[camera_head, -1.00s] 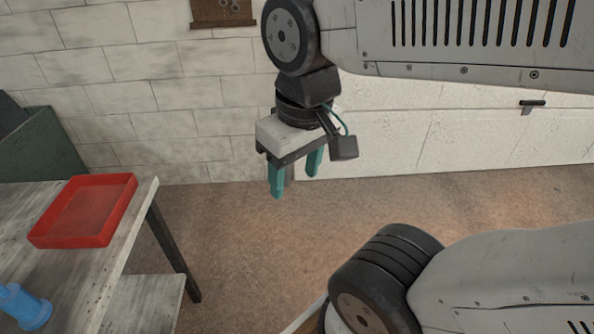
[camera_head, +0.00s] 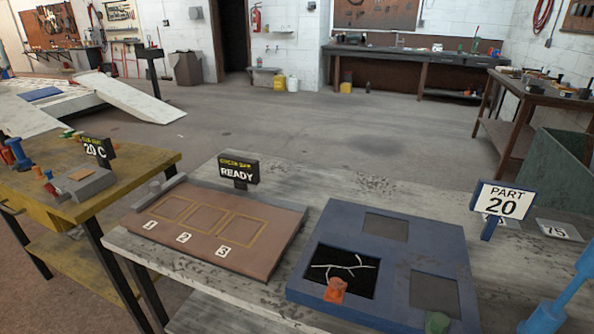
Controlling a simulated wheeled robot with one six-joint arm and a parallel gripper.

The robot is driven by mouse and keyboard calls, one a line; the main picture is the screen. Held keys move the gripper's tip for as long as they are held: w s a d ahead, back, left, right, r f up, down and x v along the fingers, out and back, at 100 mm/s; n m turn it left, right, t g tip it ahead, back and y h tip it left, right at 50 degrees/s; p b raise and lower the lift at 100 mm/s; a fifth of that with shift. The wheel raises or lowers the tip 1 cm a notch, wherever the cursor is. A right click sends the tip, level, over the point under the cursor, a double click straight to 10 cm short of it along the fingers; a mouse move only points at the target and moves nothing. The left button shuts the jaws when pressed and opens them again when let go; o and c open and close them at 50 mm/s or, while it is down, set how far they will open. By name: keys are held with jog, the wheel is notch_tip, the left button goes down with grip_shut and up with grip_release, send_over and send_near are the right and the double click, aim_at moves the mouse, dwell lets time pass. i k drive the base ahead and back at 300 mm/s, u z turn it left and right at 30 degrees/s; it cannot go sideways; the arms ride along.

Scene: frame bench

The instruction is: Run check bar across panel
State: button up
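A blue panel (camera_head: 320,226) with several rectangular windows lies on the grey bench. Its near left window (camera_head: 350,282) is black with white branching lines. The other two windows I see look grey. I cannot tell for sure which thing is the check bar. A grey bar-like piece (camera_head: 160,187) lies along the left edge of a brown board (camera_head: 250,262) marked 1, 2 and 3, left of the panel. A black sign (camera_head: 239,172) behind the board reads READY; its upper line is blurred. My gripper is not in view.
An orange-red piece (camera_head: 335,290) and a green piece (camera_head: 437,322) sit at the panel's near windows. A PART 20 sign (camera_head: 502,200) and a 75 plate (camera_head: 558,230) stand behind right. A blue tool (camera_head: 550,315) is at right. A yellow table (camera_head: 150,168) stands left; floor beyond is open.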

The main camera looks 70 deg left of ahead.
aim_at(157, 191)
jog(key=u, duration=2.85)
jog(key=k, duration=0.35)
jog(key=u, duration=0.9)
jog(key=i, duration=1.4)
jog(key=z, duration=0.95)
